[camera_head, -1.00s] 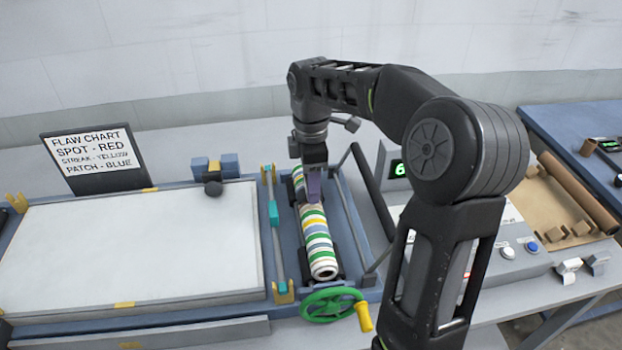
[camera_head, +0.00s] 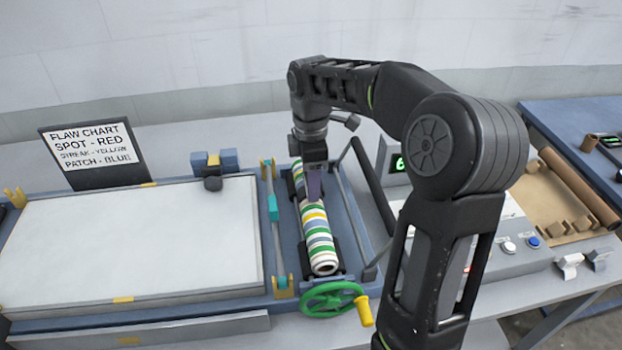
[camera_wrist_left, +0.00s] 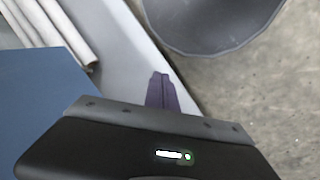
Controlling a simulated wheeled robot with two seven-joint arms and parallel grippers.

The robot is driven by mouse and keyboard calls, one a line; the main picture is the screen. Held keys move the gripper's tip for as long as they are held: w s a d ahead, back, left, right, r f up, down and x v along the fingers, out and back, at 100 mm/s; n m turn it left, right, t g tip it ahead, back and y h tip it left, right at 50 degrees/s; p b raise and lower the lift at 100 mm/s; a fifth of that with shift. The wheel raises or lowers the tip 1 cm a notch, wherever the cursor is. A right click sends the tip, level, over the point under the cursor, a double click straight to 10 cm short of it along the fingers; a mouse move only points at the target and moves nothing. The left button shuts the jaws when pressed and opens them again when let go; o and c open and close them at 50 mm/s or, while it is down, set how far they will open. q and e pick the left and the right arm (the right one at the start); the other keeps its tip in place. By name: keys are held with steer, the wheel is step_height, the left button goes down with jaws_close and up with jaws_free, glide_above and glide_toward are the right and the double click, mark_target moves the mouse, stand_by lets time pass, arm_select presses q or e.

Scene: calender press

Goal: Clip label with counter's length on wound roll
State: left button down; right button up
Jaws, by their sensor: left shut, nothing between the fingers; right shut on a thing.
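The wound roll (camera_head: 317,233), striped white, green, yellow and blue, lies in the blue cradle of the press. My right gripper (camera_head: 314,199) points down at the roll's upper middle. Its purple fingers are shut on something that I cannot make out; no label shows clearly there. The counter (camera_head: 398,163) shows a green digit, and my right arm hides the rest of its display. My left gripper shows in the left wrist view (camera_wrist_left: 161,76), shut and empty, above a pale table edge and away from the roll.
A green handwheel (camera_head: 333,299) with a yellow knob is at the press's front. A white flat bed (camera_head: 130,245) and a flaw chart (camera_head: 93,147) are at left. Two small clip-like pieces (camera_head: 569,264) lie at the right table's front edge. A brown roll (camera_head: 580,190) lies beyond.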

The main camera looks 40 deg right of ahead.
steer(key=shift+f, duration=0.15)
steer(key=o, duration=1.4)
steer(key=shift+r, duration=0.55)
step_height(320, 180, up, 4)
steer(key=shift+b, duration=0.4)
steer(key=shift+r+p, duration=0.7)
steer(key=shift+r, duration=0.25)
steer(key=shift+r+p, duration=0.4)
steer(key=shift+r, duration=0.15)
steer(key=shift+f, duration=0.1)
